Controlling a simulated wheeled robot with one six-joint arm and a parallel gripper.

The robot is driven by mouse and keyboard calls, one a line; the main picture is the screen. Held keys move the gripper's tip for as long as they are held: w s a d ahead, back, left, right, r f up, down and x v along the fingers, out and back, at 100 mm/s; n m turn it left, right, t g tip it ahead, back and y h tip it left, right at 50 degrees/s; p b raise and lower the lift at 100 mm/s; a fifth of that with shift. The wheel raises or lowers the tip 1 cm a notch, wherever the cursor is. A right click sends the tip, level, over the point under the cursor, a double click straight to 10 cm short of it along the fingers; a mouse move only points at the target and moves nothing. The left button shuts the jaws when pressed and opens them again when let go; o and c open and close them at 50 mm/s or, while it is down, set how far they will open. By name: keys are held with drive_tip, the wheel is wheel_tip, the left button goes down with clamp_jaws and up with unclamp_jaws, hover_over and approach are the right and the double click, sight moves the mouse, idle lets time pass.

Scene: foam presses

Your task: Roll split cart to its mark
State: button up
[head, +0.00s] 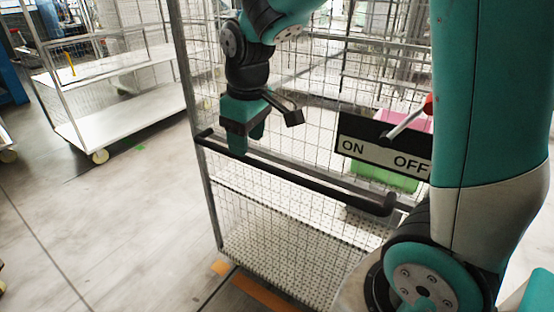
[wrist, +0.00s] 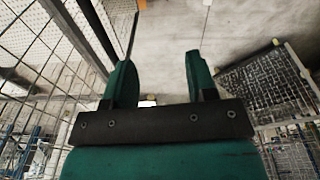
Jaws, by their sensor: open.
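A tall wire-mesh cart (head: 285,215) with a perforated lower deck stands in front of me in the head view. A dark horizontal handle bar (head: 300,176) runs across its near side. My gripper (head: 248,139) points down at the left part of this bar. In the wrist view my gripper (wrist: 158,75) has its two green fingers apart, with nothing visibly held between them. A dark bar (wrist: 82,32) shows there to the left of the fingers, beside mesh. I cannot tell whether a finger touches the bar. Orange floor marking (head: 262,293) shows at the cart's near foot, partly hidden.
An ON/OFF sign (head: 384,156) with a red-tipped lever (head: 428,105) is at right. A pink crate (head: 404,121) and green crate (head: 375,177) are behind it. A white-shelved trolley (head: 120,118) stands back left. The floor (head: 110,220) at left is open.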

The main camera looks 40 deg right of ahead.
drive_tip(key=m+h+p, duration=0.1)
drive_tip(key=h, duration=0.1)
approach(276, 168)
drive_tip(key=shift+g, duration=0.3)
drive_tip(key=f+p, duration=0.1)
drive_tip(key=f, duration=0.2)
drive_tip(key=d+f+p, duration=0.1)
drive_tip(key=f, duration=0.2)
drive_tip(key=w+f+p, duration=0.1)
drive_tip(key=f, duration=0.2)
drive_tip(key=shift+w+d+f+p, duration=0.1)
drive_tip(key=shift+d+f+p, duration=0.2)
drive_tip(key=shift+f+p, duration=0.05)
clamp_jaws()
